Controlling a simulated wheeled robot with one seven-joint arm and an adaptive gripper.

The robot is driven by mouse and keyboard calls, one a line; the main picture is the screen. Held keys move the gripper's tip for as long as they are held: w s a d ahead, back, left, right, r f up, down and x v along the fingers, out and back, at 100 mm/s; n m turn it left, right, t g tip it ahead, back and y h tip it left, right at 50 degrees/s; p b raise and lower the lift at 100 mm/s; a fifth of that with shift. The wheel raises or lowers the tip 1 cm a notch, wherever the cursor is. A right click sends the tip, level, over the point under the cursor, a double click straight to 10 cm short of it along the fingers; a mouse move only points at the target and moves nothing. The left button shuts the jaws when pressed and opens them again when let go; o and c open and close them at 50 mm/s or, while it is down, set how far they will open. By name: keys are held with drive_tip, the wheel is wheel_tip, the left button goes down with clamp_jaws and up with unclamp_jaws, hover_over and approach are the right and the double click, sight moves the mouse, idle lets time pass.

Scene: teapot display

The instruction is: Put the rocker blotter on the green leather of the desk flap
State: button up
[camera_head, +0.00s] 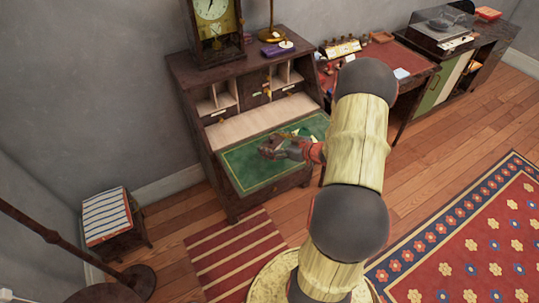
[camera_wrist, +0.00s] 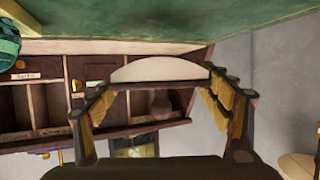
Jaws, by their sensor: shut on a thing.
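The desk flap with its green leather (camera_head: 250,172) is lowered in front of the pigeonholes. My gripper (camera_head: 268,152) is over the leather in the head view. In the wrist view, which looks upside down, my gripper (camera_wrist: 156,82) is shut on the rocker blotter (camera_wrist: 160,69). Its pale curved underside faces the green leather (camera_wrist: 180,18) and its knob points away from it. The blotter is not clearly distinguishable from my gripper in the head view.
A clock (camera_head: 212,20) stands on the desk top near a purple item (camera_head: 272,49). A teal ribbed object (camera_wrist: 8,40) shows at the wrist view's left edge. A red-topped table (camera_head: 405,60) stands right of the desk. Much of the flap's left and front leather is bare.

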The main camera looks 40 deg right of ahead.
sight(267, 146)
drive_tip(key=shift+w+a+f+b, duration=0.2)
drive_tip(key=shift+w+a+f, duration=0.2)
drive_tip(key=shift+f, duration=0.15)
drive_tip(key=shift+w+a+f+b, duration=0.25)
drive_tip(key=shift+w+f, duration=0.15)
drive_tip(key=shift+f, duration=0.15)
drive_tip(key=shift+w+f+b, duration=0.1)
drive_tip(key=shift+f+b, duration=0.85)
drive_tip(key=shift+f, duration=0.6)
drive_tip(key=shift+f, duration=0.2)
drive_tip(key=o, duration=1.4)
drive_tip(key=shift+c, duration=0.2)
